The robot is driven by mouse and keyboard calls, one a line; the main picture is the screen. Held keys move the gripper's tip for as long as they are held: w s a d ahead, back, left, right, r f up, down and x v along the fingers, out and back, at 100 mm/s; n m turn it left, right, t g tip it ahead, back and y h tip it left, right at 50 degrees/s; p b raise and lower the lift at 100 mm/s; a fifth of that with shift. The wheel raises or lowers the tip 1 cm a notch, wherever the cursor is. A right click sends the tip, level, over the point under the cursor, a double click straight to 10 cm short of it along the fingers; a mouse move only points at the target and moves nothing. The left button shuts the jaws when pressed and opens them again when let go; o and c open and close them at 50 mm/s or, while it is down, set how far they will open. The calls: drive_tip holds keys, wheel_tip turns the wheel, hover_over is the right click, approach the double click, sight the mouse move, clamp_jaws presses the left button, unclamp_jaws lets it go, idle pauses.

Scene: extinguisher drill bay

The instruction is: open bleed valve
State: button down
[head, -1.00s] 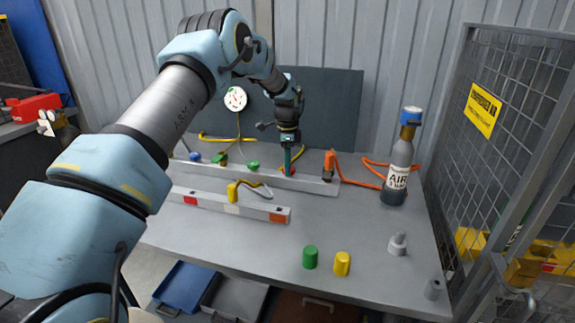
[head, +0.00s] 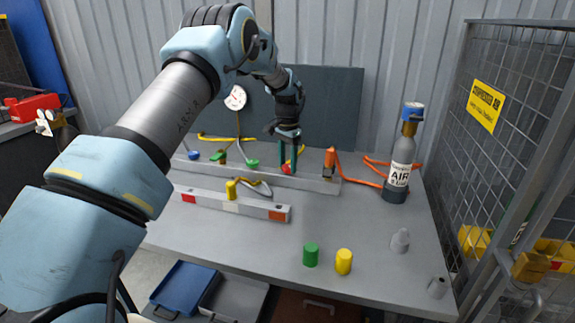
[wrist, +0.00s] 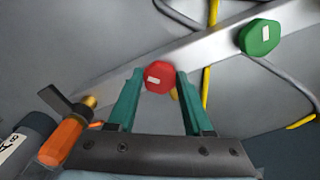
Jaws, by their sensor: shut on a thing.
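The red knob, which I take for the bleed valve, sits on the grey rail (head: 318,184) on the bench and shows in the wrist view (wrist: 158,77). Its white mark lies nearly across the picture. My gripper (head: 288,166) reaches down over it, and the green fingers (wrist: 158,85) are shut on its two sides. In the head view the fingers partly hide the knob. A green knob (wrist: 260,37) on the same rail has its white mark nearly upright. A round gauge (head: 236,97) hangs on the dark back panel; its reading is too small to tell.
An orange fitting with a black lever (wrist: 65,135) is close beside my gripper. The air bottle (head: 398,170) stands at right. A striped bar (head: 250,208), a green cap (head: 311,255) and a yellow cap (head: 344,261) are in front. A mesh cage (head: 515,130) bounds the right.

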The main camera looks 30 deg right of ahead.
sight(289, 166)
drive_tip(key=n, duration=0.4)
drive_tip(key=shift+s+n, duration=0.1)
drive_tip(key=shift+n, duration=0.2)
drive_tip(key=n, duration=0.4)
drive_tip(key=shift+d+b, duration=0.1)
drive_tip(key=shift+b, duration=0.25)
drive_tip(key=shift+n, duration=0.3)
drive_tip(key=shift+c, duration=1.5)
unclamp_jaws()
drive_tip(key=shift+r, duration=0.1)
wheel_tip(289, 166, up, 11)
drive_tip(key=b, duration=0.2)
